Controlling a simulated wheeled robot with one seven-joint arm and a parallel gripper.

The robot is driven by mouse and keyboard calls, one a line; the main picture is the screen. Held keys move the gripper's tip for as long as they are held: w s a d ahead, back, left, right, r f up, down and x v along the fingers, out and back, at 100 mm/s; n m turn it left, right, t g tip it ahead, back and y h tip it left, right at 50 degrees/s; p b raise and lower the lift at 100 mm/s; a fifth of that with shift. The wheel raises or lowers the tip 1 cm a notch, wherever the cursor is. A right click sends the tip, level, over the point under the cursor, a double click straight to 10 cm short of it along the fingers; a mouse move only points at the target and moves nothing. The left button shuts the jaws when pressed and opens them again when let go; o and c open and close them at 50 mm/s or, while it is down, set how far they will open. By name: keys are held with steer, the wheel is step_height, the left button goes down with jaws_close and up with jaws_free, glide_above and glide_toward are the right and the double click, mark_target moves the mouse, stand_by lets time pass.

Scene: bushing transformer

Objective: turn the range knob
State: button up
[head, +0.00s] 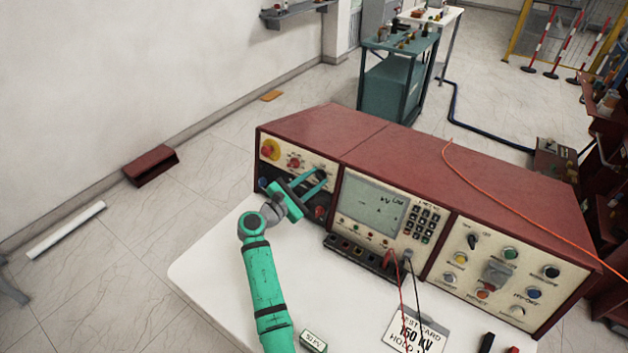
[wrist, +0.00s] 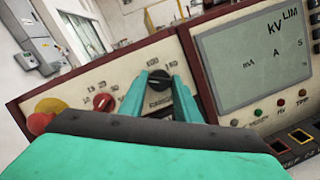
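A black knob (wrist: 158,79) with a pale pointer line is on the cream left panel of the red console. Small labels stand above it and lettering below, too blurred to read fully. My gripper (head: 324,178) reaches this panel, its two teal fingers apart. In the wrist view the gripper (wrist: 160,76) has one fingertip on each side of the black knob. I cannot tell whether the fingertips touch it. A red knob (wrist: 103,102) with numbers around it is to the left; it also shows in the head view (head: 294,163). I cannot read which knob is labelled range.
A red and yellow button (head: 270,150) is at the panel's left end. A display (head: 372,208) and keypad are to the right, above a row of sockets. Red and black leads hang in front. A white table (head: 225,265) lies below, with a test card.

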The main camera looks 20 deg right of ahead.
steer(key=shift+m, duration=0.4)
steer(key=m+g, duration=0.1)
steer(key=m, duration=0.2)
steer(key=m+g, duration=0.1)
steer(key=m, duration=0.2)
steer(key=shift+w+a+r+m, duration=0.1)
steer(key=shift+m, duration=0.2)
steer(key=m+g+y, duration=0.1)
steer(key=m, duration=0.4)
steer(key=shift+m, duration=0.3)
steer(key=m+y, duration=0.1)
steer(key=m, duration=0.2)
steer(key=m+y, duration=0.1)
steer(key=m, duration=0.1)
steer(key=shift+r+m, duration=0.15)
steer(key=shift+m, duration=0.25)
steer(key=m, duration=0.2)
steer(key=m+y, duration=0.1)
steer(key=m, duration=0.1)
steer(key=shift+m+y, duration=0.3)
steer(key=shift+m, duration=0.1)
steer(key=o, duration=1)
steer(key=shift+o, duration=0.2)
steer(key=shift+r, duration=0.1)
